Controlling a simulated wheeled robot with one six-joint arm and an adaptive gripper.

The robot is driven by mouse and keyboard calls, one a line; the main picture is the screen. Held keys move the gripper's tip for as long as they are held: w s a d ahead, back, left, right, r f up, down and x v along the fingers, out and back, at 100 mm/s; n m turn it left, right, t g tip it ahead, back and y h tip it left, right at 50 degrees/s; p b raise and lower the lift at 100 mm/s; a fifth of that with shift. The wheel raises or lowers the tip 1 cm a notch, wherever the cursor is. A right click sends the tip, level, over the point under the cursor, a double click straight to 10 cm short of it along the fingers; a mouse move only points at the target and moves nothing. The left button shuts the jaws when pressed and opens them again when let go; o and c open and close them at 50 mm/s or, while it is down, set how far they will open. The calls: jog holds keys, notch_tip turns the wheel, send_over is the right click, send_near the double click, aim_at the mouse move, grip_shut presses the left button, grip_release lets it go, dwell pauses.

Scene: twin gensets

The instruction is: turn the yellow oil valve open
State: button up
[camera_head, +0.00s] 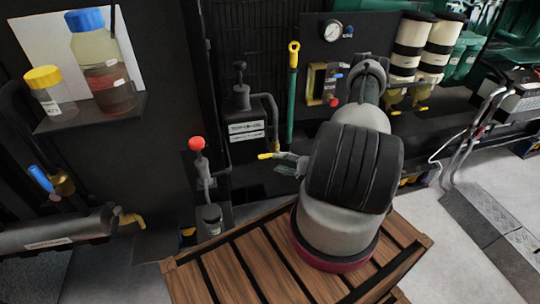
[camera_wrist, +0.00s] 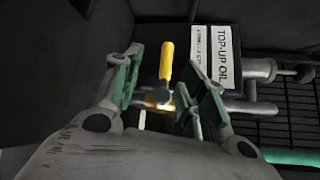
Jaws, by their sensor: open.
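The yellow oil valve handle (camera_wrist: 167,60) stands between my fingers in the wrist view, close to the fingertips. Its lower end meets a brassy, brightly lit part (camera_wrist: 157,97) beneath it. In the head view the yellow handle (camera_head: 266,156) shows just left of my fingertips, by the dark top-up oil unit (camera_head: 241,100). My gripper (camera_wrist: 164,88) is open, with one green-padded finger on each side of the handle. I see gaps between the handle and both pads. In the head view my gripper (camera_head: 287,160) is partly hidden by my arm.
A "TOP-UP OIL" label (camera_wrist: 222,56) and a grey pipe (camera_wrist: 250,106) are right of the handle. A red-knobbed lever (camera_head: 197,146) stands left of my gripper. A green tube with a yellow loop (camera_head: 293,60) rises behind. A slatted wooden platform (camera_head: 230,268) lies below.

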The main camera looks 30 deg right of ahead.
aim_at(266, 156)
jog(key=shift+w+r+n, duration=0.3)
jog(key=shift+w+n, duration=0.3)
jog(key=shift+n, duration=0.3)
jog(key=shift+t, duration=0.3)
jog(key=x, duration=0.7)
jog(key=shift+f, duration=0.1)
grip_shut()
